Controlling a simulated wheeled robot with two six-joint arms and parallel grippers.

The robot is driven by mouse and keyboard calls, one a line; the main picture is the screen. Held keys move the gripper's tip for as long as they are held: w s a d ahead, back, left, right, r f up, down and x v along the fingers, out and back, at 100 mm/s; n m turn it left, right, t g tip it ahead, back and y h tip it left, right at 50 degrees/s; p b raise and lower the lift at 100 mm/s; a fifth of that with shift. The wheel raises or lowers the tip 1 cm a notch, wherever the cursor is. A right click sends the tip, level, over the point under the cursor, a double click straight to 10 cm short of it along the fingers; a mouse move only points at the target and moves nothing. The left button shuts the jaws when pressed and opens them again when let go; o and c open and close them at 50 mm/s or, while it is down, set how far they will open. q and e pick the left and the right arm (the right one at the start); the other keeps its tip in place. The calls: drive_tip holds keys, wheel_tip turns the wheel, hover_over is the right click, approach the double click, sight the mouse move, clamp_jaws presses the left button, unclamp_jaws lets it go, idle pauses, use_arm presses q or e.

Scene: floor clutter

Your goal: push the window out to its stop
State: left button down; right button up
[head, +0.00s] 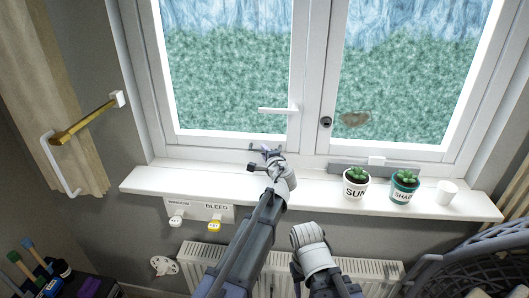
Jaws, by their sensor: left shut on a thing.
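The window (228,142) has two white-framed panes. A white lever handle (278,109) lies level on the left sash, and a dark round fitting (325,122) sits on the frame to its right. My left gripper (266,153) is at the bottom rail of the left sash, just above the sill and below the handle. It is shut on a small part there, which its own fingers mostly hide. I cannot tell whether the sash stands slightly open. Part of my right arm shows at the bottom middle, but its gripper is not visible.
On the white sill (150,180) stand the SUN pot (355,190), the SHADE pot (403,194) and a white cup (446,192). A grey bar (345,168) lies behind them. Below are a label plate with hooks (185,211) and a radiator (375,268). A curtain (45,80) hangs left.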

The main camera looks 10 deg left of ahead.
sight(270, 145)
idle(0.6)
use_arm(q)
drive_tip(key=shift+n+g+y, duration=0.4)
drive_tip(key=shift+n+y, duration=0.1)
drive_tip(key=shift+y, duration=0.3)
drive_tip(key=w, duration=0.2)
drive_tip(key=w+d, duration=0.1)
drive_tip(key=w, duration=0.2)
drive_tip(key=shift+w+n, duration=0.3)
drive_tip(key=shift+w, duration=0.1)
drive_tip(key=shift+s, duration=0.1)
drive_tip(key=c, duration=0.8)
unclamp_jaws()
drive_tip(key=shift+c, duration=0.2)
